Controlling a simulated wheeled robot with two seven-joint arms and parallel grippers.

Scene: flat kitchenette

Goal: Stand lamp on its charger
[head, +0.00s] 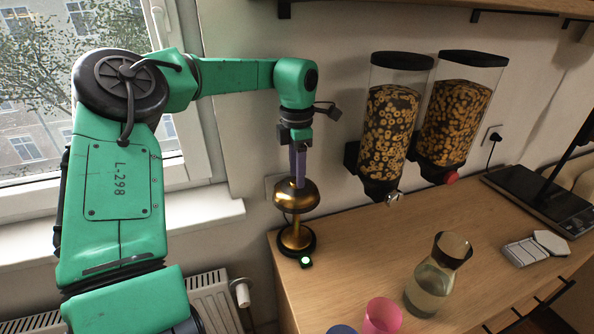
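The lamp (296,196) is brass-coloured, with a domed shade and a slim stem. It stands upright near the left end of the wooden counter. Its foot is at a round black charger (297,243), which has a small lit green light at its front right. I cannot tell whether the foot rests fully on the charger. My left gripper (298,179) points straight down at the top of the shade, its fingertips at or touching it. Its purple-grey fingers look close together, but whether they grip the lamp's top is unclear. My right gripper is not in view.
Two cereal dispensers (390,120) hang on the wall right of the lamp. A glass carafe (431,280) and a pink cup (381,317) stand at the counter's front. A black scale-like device (540,200) is at the right. A window and radiator (215,300) are left.

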